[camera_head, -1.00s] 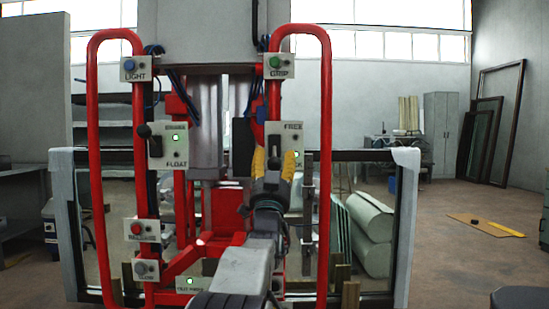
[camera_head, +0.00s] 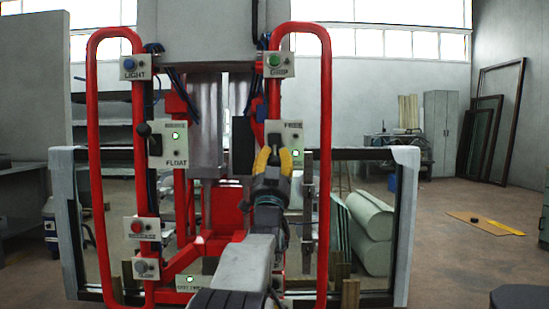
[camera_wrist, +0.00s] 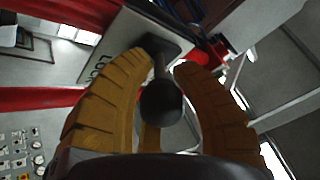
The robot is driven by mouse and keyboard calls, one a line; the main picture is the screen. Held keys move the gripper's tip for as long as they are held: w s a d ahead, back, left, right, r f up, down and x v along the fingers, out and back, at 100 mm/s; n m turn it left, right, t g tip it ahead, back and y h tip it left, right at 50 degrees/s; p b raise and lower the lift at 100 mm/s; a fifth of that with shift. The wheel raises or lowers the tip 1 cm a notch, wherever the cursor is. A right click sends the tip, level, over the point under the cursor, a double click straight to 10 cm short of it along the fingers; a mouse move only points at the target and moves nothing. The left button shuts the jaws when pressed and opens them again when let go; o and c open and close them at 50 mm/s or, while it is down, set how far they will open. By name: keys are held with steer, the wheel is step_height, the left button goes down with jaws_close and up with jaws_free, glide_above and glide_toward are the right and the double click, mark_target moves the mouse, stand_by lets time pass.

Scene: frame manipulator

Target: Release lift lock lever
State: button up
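The lift lock lever is a black rod with a round knob (camera_wrist: 162,102), seen close up in the wrist view. It comes out of a dark slot on a pale plate (camera_head: 292,134) marked FREE at the top; LOCK lettering shows in the wrist view. My gripper (camera_head: 274,152) is in front of this plate, its yellow fingers on either side of the lever. In the wrist view my gripper (camera_wrist: 165,85) is open around the knob, with a visible gap on the right and the left finger closer. Contact with the left finger cannot be told.
Red upright handles (camera_head: 325,170) flank the control panel. A GRIP button plate (camera_head: 280,65) is above the lever plate. Another lever plate marked FLOAT (camera_head: 172,145) and a red RELEASE button (camera_head: 137,227) are on the left. A glass-holding frame (camera_head: 405,230) stands behind.

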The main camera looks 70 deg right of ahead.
jaws_close()
steer(key=shift+f, duration=0.1)
steer(key=shift+d+f, duration=0.1)
steer(key=shift+y, duration=0.4)
